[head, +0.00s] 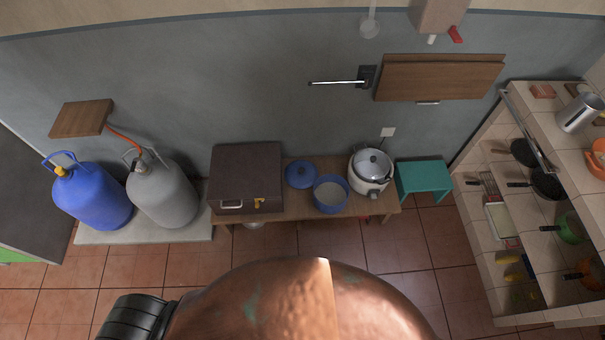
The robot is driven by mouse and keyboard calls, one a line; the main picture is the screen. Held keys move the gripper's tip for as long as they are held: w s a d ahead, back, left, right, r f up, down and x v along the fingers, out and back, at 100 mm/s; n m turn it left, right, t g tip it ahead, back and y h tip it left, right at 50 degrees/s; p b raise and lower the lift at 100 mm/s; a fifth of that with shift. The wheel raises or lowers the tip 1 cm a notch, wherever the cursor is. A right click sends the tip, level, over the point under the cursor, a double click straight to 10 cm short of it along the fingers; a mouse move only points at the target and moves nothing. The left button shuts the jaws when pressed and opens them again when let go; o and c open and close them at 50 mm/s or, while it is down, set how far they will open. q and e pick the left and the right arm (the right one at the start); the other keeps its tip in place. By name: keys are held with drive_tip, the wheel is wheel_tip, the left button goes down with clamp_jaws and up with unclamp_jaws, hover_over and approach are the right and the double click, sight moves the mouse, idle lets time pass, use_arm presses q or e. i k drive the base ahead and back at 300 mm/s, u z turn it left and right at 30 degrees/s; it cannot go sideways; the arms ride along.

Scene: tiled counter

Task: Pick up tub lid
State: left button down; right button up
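The blue round tub lid (300,174) lies on the low wooden bench by the wall, between the brown case and the tub. The blue tub (331,193) stands just right of the lid and a little nearer, open at the top with a pale inside. Neither of my grippers shows in the head view. A black ribbed part at the bottom left looks like a piece of my own arm, with no fingers visible.
A brown case (246,178) stands left of the lid, a rice cooker (370,172) right of the tub. A teal stool (424,180) and tiled shelves (572,215) are right, gas bottles (93,199) left. A copper-coloured rounded shape fills the bottom. Tiled floor before the bench is clear.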

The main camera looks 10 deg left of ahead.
sight(301, 174)
drive_tip(key=z, duration=0.35)
drive_tip(key=i, duration=1)
drive_tip(key=u, duration=0.35)
